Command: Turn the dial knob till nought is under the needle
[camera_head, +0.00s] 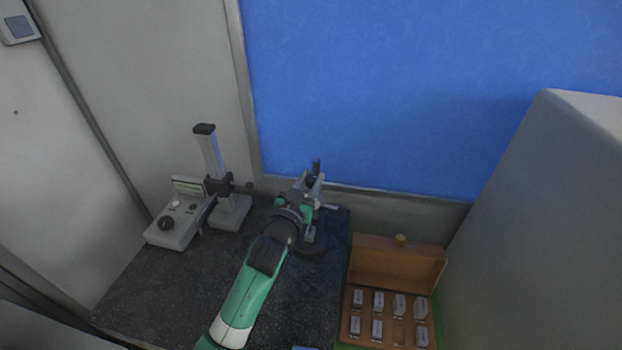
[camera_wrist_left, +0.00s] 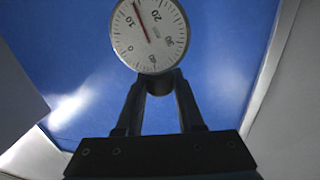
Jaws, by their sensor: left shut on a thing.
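The round white dial (camera_wrist_left: 165,40) shows in the left wrist view at top centre, its upper edge cut off by the frame. Its red needle (camera_wrist_left: 142,24) points up and slightly left, between 10 and 20. The nought mark (camera_wrist_left: 131,48) is at the face's lower left, away from the needle. My left gripper (camera_wrist_left: 160,82) is shut at the dial's lower rim, on the knob, which the fingers and rim mostly hide. In the head view my left gripper (camera_head: 315,188) is at the dial stand (camera_head: 311,236), and the dial's face cannot be made out. My right gripper is not in view.
A grey control box (camera_head: 176,229) and a column stand (camera_head: 211,155) are at the left of the dark table (camera_head: 150,290). An open wooden case (camera_head: 398,268) with several metal blocks is at the right. A large grey cabinet (camera_head: 540,220) stands further right. The table's front left is clear.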

